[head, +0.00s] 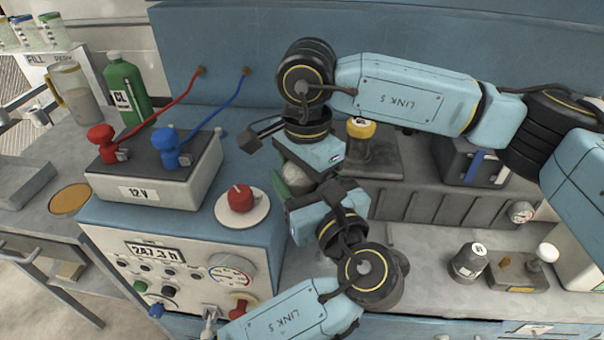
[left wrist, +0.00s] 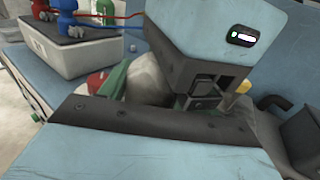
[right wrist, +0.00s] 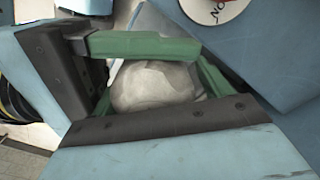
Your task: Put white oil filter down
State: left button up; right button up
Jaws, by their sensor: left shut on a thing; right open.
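The white oil filter (head: 297,177) is mostly hidden between my two grippers in the head view. Its pale rounded body also shows in the left wrist view (left wrist: 150,76) and, closer, in the right wrist view (right wrist: 155,86). My left gripper (head: 308,188), below it in the head view, is shut on the filter. My right gripper (head: 283,153) is open, close above and around the filter. Green finger pads lie on two sides of the filter in the right wrist view. Whether the right fingers touch it, and what is under the filter, is hidden.
The 12 V battery box (head: 150,178) with red and blue clamps and a red knob (head: 241,198) stand to the left. A yellow-capped container (head: 359,139) is just behind right.

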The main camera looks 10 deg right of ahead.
pick_arm(q)
jog(key=shift+w+a, duration=0.2)
jog(key=shift+a, duration=0.05)
pick_arm(e)
jog(key=shift+s+f, duration=0.1)
jog(key=shift+s, duration=0.15)
